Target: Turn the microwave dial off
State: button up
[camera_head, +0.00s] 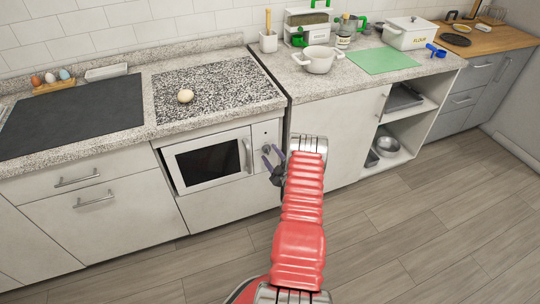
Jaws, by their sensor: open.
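The microwave (207,160) is built in under the counter, white with a dark window and a vertical handle (247,155) on its right. Its control panel (266,133) is right of the handle. The dial (266,149) is small, and its setting cannot be read. My red arm reaches up from the bottom of the picture.
A speckled board with a round pale item (185,96) lies above the microwave. A white pot (318,60), a green mat (382,60) and a flour box (409,33) stand on the right counter. Open shelves (401,130) are at right. The wooden floor (400,220) is clear.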

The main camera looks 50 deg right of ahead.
jog(key=v, duration=1.3)
jog(key=shift+f, duration=0.15)
